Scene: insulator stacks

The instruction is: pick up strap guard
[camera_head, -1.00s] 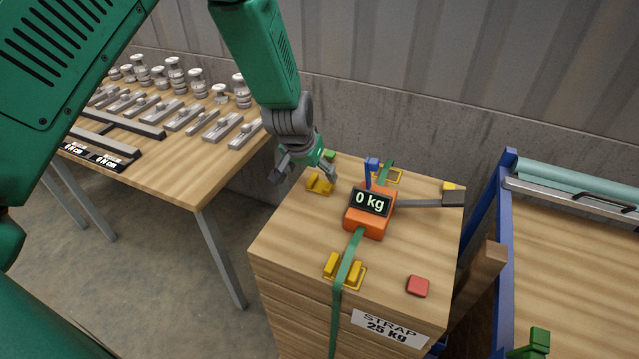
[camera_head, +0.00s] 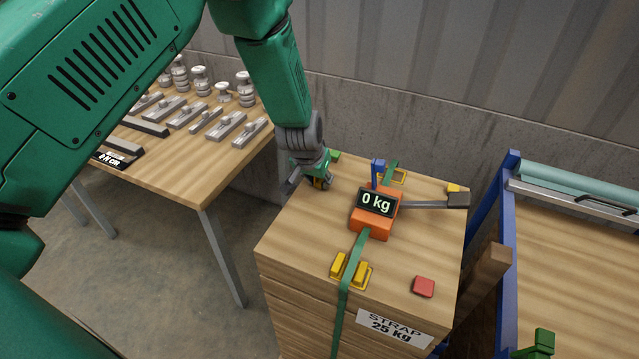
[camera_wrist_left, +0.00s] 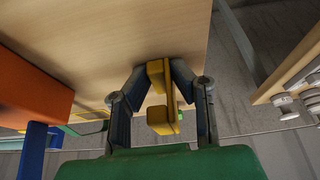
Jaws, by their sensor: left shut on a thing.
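The yellow strap guard (camera_wrist_left: 158,88) is between the fingers of my left gripper (camera_wrist_left: 163,90) in the left wrist view. In the head view my left gripper (camera_head: 315,183) is over the back left part of the crate top, shut on this guard (camera_head: 319,184), which is mostly hidden by the fingers. The guard seems to be at the wooden top; I cannot tell whether it touches. My right gripper is out of view.
An orange tensioner (camera_head: 373,222) reading 0 kg stands mid-top on the wooden stack (camera_head: 290,235), its grey handle (camera_head: 430,203) reaching right. A red block (camera_head: 423,286) lies at front right. A table (camera_head: 190,165) with metal parts is left; a blue-framed rack (camera_head: 505,240) is right.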

